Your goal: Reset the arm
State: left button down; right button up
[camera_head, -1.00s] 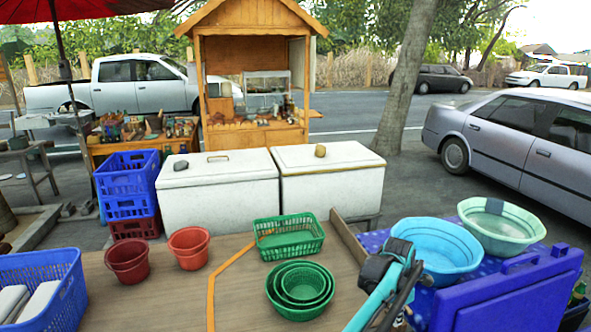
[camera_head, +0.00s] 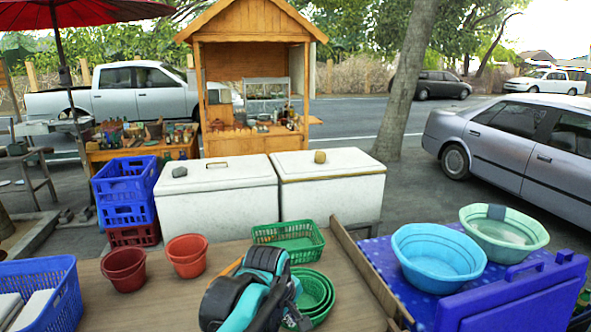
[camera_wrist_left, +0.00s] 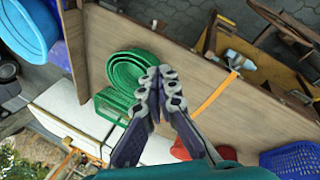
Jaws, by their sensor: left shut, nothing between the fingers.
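My left arm comes in over the wooden table (camera_head: 355,305) in the head view, and its teal and black wrist covers part of the table. My left gripper (camera_wrist_left: 158,76) shows in the wrist view with its two grey fingers together and nothing between them. Nested round green baskets (camera_head: 322,283) are partly hidden behind the wrist in the head view. They also show in the wrist view (camera_wrist_left: 122,72), beside the fingertips in the picture. My right gripper is in neither view.
A rectangular green basket (camera_head: 305,250), two red-brown pots (camera_head: 186,262) and a blue crate (camera_head: 65,305) stand on the table. Blue (camera_head: 432,262) and pale green (camera_head: 500,240) basins stand on the right. White coolers (camera_head: 215,205) stand behind.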

pick_arm(q)
jog(key=s+a+f+m+t+y, duration=0.1)
jog(key=s+a+f+m, duration=0.3)
jog(key=s+a, duration=0.4)
jog(key=s+a+f+m+t, duration=0.2)
jog(key=s+a+f+m, duration=0.2)
jog(key=s+a, duration=0.4)
jog(key=shift+s+a+f+m+y+b, duration=0.2)
jog(key=shift+s+a+m+y+b, duration=0.15)
jog(key=shift+s+m, duration=0.5)
